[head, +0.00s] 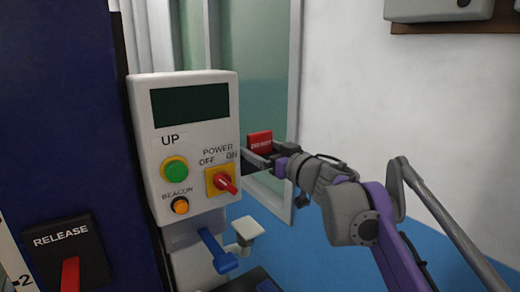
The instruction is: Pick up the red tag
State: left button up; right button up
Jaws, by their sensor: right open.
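The red tag (260,141) is a small red block with pale lettering too small to read surely. It shows just right of the control box, in front of the pale green window area. My right gripper (257,158) comes in from the right and is open. Its dark fingers reach left at the tag's lower edge, and the tag shows right above and behind them. I cannot tell whether the fingers touch it, or what bears the tag. My left gripper is not in view.
The white control box (190,150) stands close left of my right gripper, with a green button (175,170), an orange beacon button (180,205) and a red power switch (224,182). Below are a blue lever (215,250) and a release panel (70,255). The white wall (420,110) is at the right.

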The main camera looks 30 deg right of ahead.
jog(key=w, duration=0.4)
jog(key=shift+w+a+r, duration=0.1)
jog(key=shift+w+r, duration=0.1)
jog(key=shift+w, duration=0.05)
jog(key=shift+c, duration=0.3)
jog(key=c, duration=1)
jog(key=shift+r, duration=0.15)
